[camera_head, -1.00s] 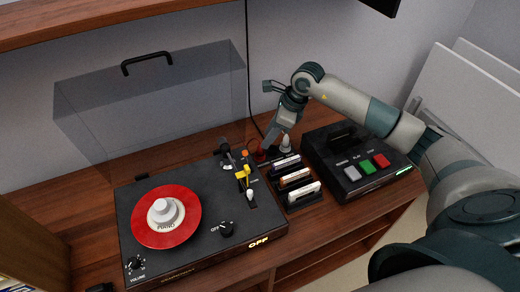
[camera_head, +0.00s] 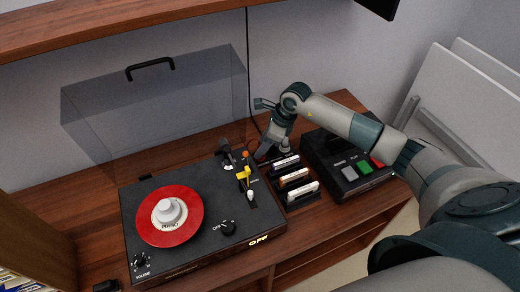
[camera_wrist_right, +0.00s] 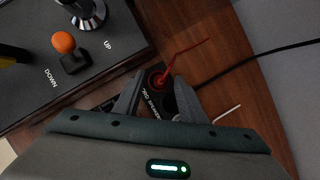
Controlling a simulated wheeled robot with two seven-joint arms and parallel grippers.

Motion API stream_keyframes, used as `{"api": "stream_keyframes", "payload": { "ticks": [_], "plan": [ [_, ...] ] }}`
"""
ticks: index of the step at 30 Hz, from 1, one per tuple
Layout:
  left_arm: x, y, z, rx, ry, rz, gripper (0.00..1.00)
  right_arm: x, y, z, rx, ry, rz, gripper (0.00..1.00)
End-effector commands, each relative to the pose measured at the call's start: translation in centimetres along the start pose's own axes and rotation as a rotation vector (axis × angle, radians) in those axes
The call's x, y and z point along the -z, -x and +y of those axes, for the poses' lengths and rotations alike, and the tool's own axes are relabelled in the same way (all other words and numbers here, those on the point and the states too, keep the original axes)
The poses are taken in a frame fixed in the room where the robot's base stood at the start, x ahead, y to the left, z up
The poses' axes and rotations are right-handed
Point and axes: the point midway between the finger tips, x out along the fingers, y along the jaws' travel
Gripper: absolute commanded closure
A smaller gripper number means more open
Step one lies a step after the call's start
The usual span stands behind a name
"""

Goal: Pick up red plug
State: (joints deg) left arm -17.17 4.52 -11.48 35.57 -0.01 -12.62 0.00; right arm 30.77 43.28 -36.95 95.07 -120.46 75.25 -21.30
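The red plug (camera_wrist_right: 157,81) sits in a small black socket box with white lettering, and a thin red cable runs from it. My right gripper (camera_wrist_right: 162,78) is pointed down at it in the right wrist view, with its fingers apart, one on each side of the plug. I cannot tell whether either finger touches it. In the head view my right gripper (camera_head: 263,152) is low behind the turntable's right end and mostly hides the plug. My left gripper is not in view.
A black turntable (camera_head: 208,188) with a red record (camera_head: 153,231) is at left. A rack of several cartridges (camera_head: 297,185) and a black button box (camera_head: 333,176) stand at right. A black cable (camera_wrist_right: 253,59) lies behind the plug.

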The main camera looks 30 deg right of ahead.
Motion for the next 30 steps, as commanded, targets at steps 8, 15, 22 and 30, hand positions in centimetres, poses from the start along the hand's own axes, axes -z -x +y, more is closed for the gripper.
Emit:
{"api": "stream_keyframes", "payload": {
  "ticks": [8,15,22,30],
  "plan": [
    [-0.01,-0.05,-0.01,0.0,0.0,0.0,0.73,0.02,-0.03,0.01,0.0,0.0,0.0,0.62],
    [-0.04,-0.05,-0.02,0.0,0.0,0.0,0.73,0.02,-0.01,0.01,-0.001,0.0,0.0,0.86],
    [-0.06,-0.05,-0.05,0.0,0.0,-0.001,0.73,0.01,0.0,0.0,0.0,0.0,0.0,1.0],
    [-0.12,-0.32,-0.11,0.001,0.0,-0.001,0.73,-0.12,0.27,-0.03,0.0,0.001,-0.001,1.0]
  ]
}}
